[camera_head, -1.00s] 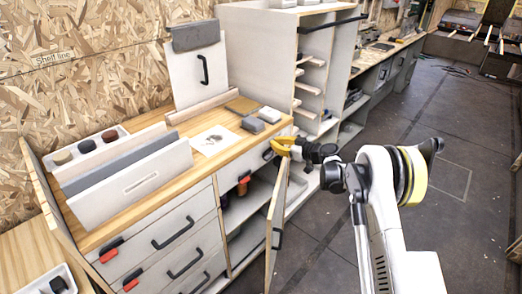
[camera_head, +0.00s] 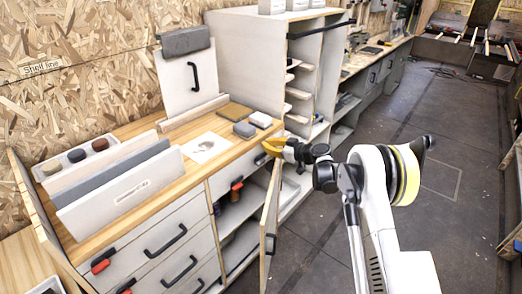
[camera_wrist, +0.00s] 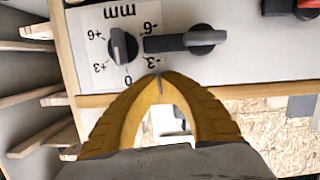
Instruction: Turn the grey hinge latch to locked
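The grey hinge latch (camera_wrist: 200,38) is on the pale panel in the wrist view. It has a round pivot at its right end, and its dark bar points left, lying roughly level in the picture. My gripper (camera_wrist: 158,84) has yellow fingers with their tips together and nothing seen between them. The tips are just below the bar's left part in the picture, apart from the latch as far as I can tell. In the head view my gripper (camera_head: 272,146) is at the cabinet front near the worktop edge, where the latch is too small to make out.
A grey dial (camera_wrist: 123,47) on a white mm scale plate is just left of the latch. A red-and-black latch (camera_wrist: 292,8) is at the wrist view's upper right. An open cabinet door (camera_head: 269,225) stands out below my gripper. The floor to the right is clear.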

